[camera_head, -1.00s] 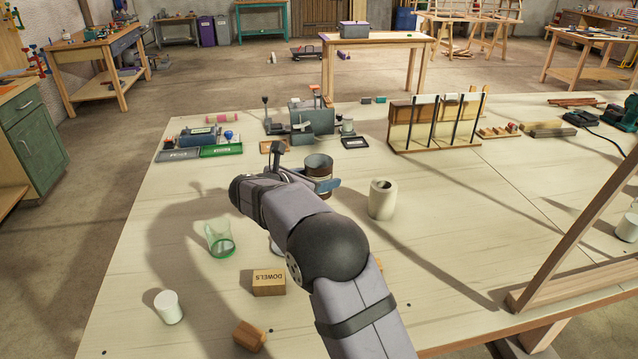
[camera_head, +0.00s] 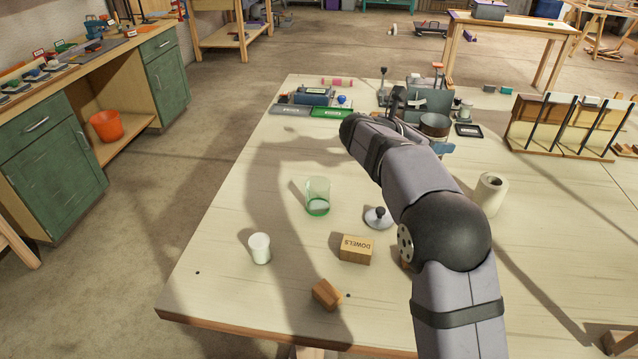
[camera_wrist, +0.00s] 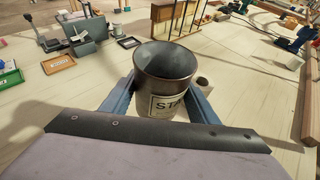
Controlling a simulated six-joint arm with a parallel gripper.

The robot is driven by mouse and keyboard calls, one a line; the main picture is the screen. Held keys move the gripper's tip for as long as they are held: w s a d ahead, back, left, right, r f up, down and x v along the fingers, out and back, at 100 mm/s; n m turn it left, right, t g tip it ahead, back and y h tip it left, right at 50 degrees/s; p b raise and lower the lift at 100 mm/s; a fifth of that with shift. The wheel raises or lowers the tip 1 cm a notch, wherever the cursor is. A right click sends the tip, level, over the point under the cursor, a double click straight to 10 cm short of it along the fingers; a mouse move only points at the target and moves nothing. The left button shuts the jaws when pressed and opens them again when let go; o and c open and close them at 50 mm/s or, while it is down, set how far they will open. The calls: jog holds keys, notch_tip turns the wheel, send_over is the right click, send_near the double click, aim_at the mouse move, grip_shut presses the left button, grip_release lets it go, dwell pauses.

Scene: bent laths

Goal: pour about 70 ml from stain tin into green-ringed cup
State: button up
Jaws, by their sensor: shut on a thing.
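The stain tin (camera_wrist: 165,75) is a dark open-topped can with a pale label reading "STA". In the wrist view it stands upright between the two blue fingers of my gripper (camera_wrist: 158,95), which is shut on it. In the head view the tin (camera_head: 435,125) shows only its rim and upper part behind my arm, with a blue finger beside it. The liquid inside cannot be made out. The green-ringed cup (camera_head: 318,197) is a clear greenish glass with a green band near its base. It stands upright on the bench, left of my arm and nearer than the tin.
A white cup (camera_head: 260,248), a DOWELS block (camera_head: 356,250), a small wood block (camera_head: 326,294) and a grey knobbed lid (camera_head: 378,218) stand near the glass. A cream pot (camera_head: 490,194) is right of my arm. Trays and a clamp rack (camera_head: 568,125) line the back.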

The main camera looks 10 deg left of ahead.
jog(key=s+a+n+t+y+b, duration=0.1)
jog(key=s+a+n+y+b, duration=0.2)
jog(key=a, duration=0.9)
jog(key=s+a+n+t+y+b, duration=0.1)
jog(key=s+a+n+t+y, duration=0.15)
jog(key=s+a, duration=0.65)
jog(key=s+a+n+t+y+b, duration=0.15)
jog(key=a+n+y, duration=0.25)
jog(key=a, duration=1.1)
jog(key=shift+m+g, duration=0.25)
jog(key=shift+g, duration=0.05)
notch_tip(320, 180, down, 12)
jog(key=shift+w+f, duration=0.1)
